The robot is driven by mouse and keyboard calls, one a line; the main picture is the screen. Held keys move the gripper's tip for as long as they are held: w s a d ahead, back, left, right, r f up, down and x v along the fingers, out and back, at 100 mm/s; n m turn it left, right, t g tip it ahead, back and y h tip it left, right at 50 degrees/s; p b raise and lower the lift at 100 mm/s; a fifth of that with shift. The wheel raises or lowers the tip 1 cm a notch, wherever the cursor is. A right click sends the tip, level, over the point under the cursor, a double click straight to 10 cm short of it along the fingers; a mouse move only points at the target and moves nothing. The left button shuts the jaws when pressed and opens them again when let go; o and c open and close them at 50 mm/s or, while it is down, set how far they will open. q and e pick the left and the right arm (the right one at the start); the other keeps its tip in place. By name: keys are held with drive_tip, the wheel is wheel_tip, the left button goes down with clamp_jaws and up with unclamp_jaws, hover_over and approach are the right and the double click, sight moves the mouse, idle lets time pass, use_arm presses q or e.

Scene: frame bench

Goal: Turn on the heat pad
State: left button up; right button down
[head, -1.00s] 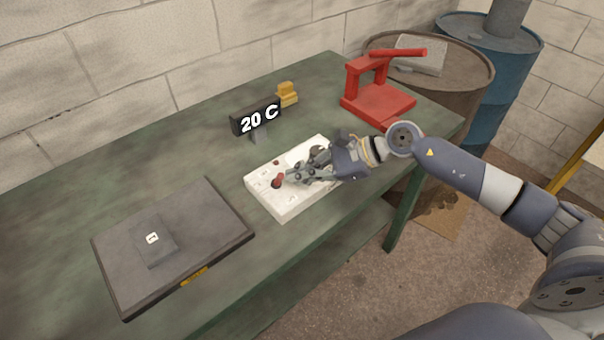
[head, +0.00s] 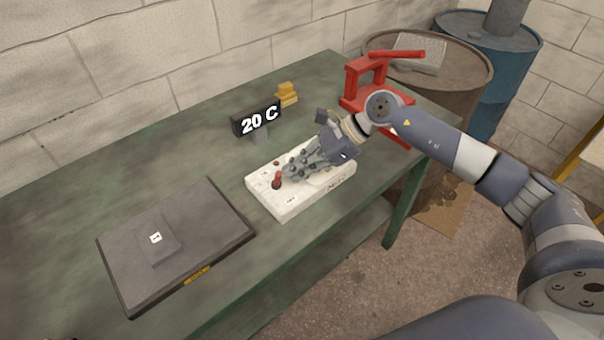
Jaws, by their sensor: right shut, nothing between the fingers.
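A white control box (head: 285,208) lies on the green bench. A red-tipped lever (head: 278,180) stands up near its left end. My right gripper (head: 290,169) is shut and empty over the box, its fingertips a little to the right of the lever and apart from it. The gripper hides part of the box's top. The dark flat pad (head: 215,215) lies at the left with a small block marked 1 (head: 155,241) on it. A black display (head: 258,119) behind the box reads 20 C. My left gripper is not in view.
A red press-like stand (head: 352,88) is behind my right arm, and a small yellow block (head: 287,94) sits near the display. The green bench (head: 60,205) is clear at the left. Barrels (head: 470,65) stand beyond its right end.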

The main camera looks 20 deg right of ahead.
drive_tip(key=shift+w+a+r+m+g+h, duration=0.2)
drive_tip(key=shift+w+g, duration=0.1)
drive_tip(key=shift+g, duration=0.2)
drive_tip(key=shift+w+a+r+m+g+h, duration=0.1)
drive_tip(key=shift+w+m+g+h, duration=0.15)
drive_tip(key=shift+g, duration=0.25)
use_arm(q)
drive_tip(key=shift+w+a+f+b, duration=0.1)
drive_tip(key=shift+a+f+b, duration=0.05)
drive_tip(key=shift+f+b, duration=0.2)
use_arm(e)
drive_tip(key=shift+w+a+m+g+h, duration=0.15)
drive_tip(key=shift+w+m+g+h, duration=0.25)
drive_tip(key=shift+g, duration=0.4)
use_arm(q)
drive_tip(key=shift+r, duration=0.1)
use_arm(e)
drive_tip(key=shift+r, duration=0.15)
use_arm(q)
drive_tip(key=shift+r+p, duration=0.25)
drive_tip(key=shift+p, duration=0.05)
use_arm(e)
drive_tip(key=shift+r, duration=0.7)
drive_tip(key=shift+r, duration=0.1)
